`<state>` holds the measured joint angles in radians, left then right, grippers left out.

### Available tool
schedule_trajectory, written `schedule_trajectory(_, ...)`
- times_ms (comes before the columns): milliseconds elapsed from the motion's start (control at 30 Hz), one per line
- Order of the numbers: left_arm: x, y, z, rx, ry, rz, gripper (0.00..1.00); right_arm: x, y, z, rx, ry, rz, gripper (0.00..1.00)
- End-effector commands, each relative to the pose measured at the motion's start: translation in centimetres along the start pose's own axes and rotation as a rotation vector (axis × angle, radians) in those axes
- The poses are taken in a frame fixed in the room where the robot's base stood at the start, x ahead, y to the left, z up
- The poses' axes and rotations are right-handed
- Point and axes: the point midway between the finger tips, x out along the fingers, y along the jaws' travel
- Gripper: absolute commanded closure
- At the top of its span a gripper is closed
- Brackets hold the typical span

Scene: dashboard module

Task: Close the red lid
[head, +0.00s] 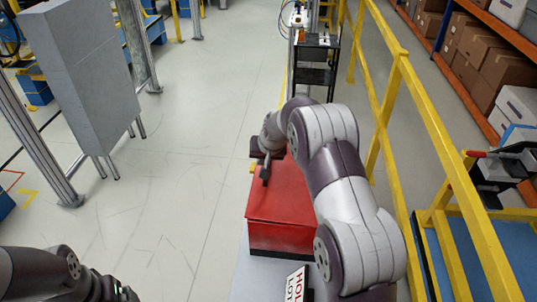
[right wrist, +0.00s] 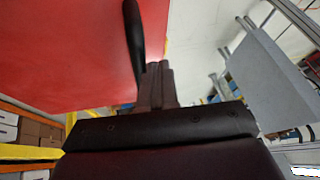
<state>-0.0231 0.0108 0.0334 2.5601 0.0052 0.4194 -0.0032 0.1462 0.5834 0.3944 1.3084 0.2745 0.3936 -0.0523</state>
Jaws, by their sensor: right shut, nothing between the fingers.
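The red lid (head: 285,195) forms the top of a red box (head: 280,238) in the middle of the head view. The lid looks nearly flat over the box; I cannot tell whether it is fully down. My right gripper (head: 265,174) is shut and empty at the lid's far left part. In the right wrist view its fingers (right wrist: 156,85) are together beside the lid's red surface (right wrist: 70,50). I cannot tell whether they touch it. A dark curved bar crosses in front of the red there. My right arm hides the lid's right side. My left gripper is out of view.
The box stands on a light grey surface (head: 245,275) with a white label (head: 296,284) in front. A yellow railing (head: 405,75) runs along the right. A grey cabinet (head: 80,75) stands far left. The floor left of the box is clear.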

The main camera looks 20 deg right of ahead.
Motion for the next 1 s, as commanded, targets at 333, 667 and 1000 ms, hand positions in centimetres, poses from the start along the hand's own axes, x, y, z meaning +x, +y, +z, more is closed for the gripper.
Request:
schedule_trajectory(333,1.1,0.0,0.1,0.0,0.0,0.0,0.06,1.6,0.0,0.7,0.0,0.001,0.0,1.0)
schedule_trajectory(667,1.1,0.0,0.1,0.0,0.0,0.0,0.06,1.6,-0.1,0.6,0.0,0.001,0.0,1.0)
schedule_trajectory(1000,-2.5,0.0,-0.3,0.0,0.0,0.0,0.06,-2.9,-0.9,-1.6,-0.002,0.004,-0.001,1.0)
